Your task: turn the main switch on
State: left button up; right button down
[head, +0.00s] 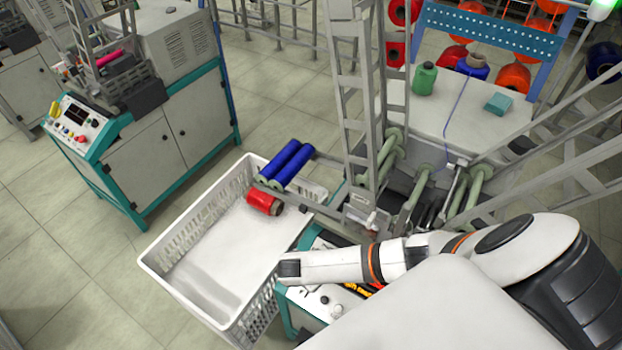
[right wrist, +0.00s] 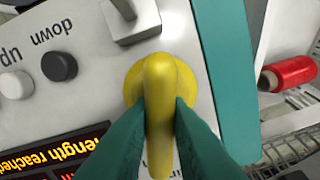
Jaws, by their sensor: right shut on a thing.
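The main switch is a yellow rotary handle (right wrist: 160,75) on a round yellow base, on the grey control panel (right wrist: 95,100) in the right wrist view. The handle runs roughly up and down in that picture. My right gripper (right wrist: 160,112) is shut on the handle, with one dark green finger on each side. In the head view my right arm (head: 335,265) reaches over the front panel (head: 318,302) of the near machine, and the switch and fingertips cannot be made out there. My left gripper is not in view.
Black (right wrist: 59,66) and white (right wrist: 16,85) buttons, a grey square-based knob (right wrist: 130,18) and a lit display (right wrist: 55,152) reading "length reached" share the panel. A white crate (head: 165,262) with a red bobbin (head: 262,201) stands beside it, below blue bobbins (head: 287,165).

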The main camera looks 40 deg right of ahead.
jog(key=shift+s+m+p, duration=0.15)
jog(key=shift+m+p, duration=0.25)
jog(key=shift+m, duration=0.7)
jog(key=c, duration=1.4)
grip_release()
jog(key=shift+o, duration=0.2)
jog(key=p+v, duration=0.1)
jog(key=v, duration=1.1)
